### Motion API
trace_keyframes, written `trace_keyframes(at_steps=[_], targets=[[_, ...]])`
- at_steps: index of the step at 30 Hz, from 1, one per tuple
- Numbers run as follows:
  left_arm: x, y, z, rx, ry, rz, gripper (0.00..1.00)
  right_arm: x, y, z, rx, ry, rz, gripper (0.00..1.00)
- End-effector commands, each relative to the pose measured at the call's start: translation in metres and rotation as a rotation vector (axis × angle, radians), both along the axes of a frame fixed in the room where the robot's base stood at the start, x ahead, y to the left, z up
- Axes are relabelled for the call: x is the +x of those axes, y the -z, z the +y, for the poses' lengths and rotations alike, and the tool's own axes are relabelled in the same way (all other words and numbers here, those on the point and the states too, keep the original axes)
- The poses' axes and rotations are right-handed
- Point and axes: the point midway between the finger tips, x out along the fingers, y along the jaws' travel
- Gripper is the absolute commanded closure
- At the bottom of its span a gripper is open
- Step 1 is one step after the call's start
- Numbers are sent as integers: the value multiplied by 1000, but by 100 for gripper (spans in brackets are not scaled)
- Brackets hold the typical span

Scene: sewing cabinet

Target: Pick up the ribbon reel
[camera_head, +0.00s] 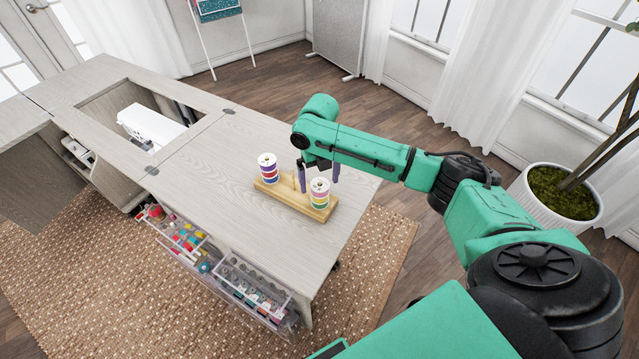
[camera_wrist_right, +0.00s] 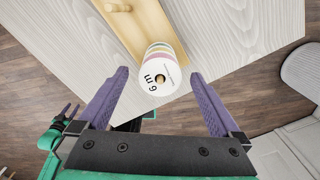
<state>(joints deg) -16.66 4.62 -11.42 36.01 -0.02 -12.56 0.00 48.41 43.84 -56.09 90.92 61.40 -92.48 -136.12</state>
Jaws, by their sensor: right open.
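A striped ribbon reel (camera_head: 319,193) in yellow, green and pink stands on the right part of a wooden holder (camera_head: 279,190) on the table. In the right wrist view this reel (camera_wrist_right: 158,79) shows its white end, marked 6 m, with a peg in its centre hole. A second reel (camera_head: 268,167) in red, blue and purple stands at the holder's left part. My right gripper (camera_head: 318,178) is open, its purple fingers apart on either side of the striped reel, with no clear contact. My left gripper (camera_wrist_right: 68,112) shows small at the wrist view's left edge; its opening is unclear.
A bare peg (camera_wrist_right: 118,7) stands on the holder between the reels. A white sewing machine (camera_head: 151,126) sits in the table's recess. Open clear drawers (camera_head: 253,290) with sewing supplies jut from the front. The tabletop (camera_head: 215,165) left of the holder is clear.

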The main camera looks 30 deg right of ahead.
Motion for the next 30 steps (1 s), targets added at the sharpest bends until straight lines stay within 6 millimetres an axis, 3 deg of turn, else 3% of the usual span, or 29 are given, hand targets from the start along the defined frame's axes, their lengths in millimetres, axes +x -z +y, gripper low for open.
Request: trace_keyframes(at_steps=[7, 8, 12, 15, 24, 30], targets=[[-7, 0, 0, 1, 1, 11, 50, 0, 9, 0, -1, 0, -1, 0], [-8, 0, 0, 1, 1, 13, 50, 0, 9, 0, -1, 0, -1, 4], [-11, 0, 0, 1, 1, 17, 50, 0, 8, 0, -1, 0, -1, 57], [-11, 0, 0, 1, 1, 18, 50, 0, 8, 0, -1, 0, -1, 88], [-11, 1, 0, 1, 1, 19, 50, 0, 4, 0, -1, 0, -2, 88], [-12, 5, 0, 1, 1, 19, 50, 1, -23, -1, -2, -1, -5, 88]])
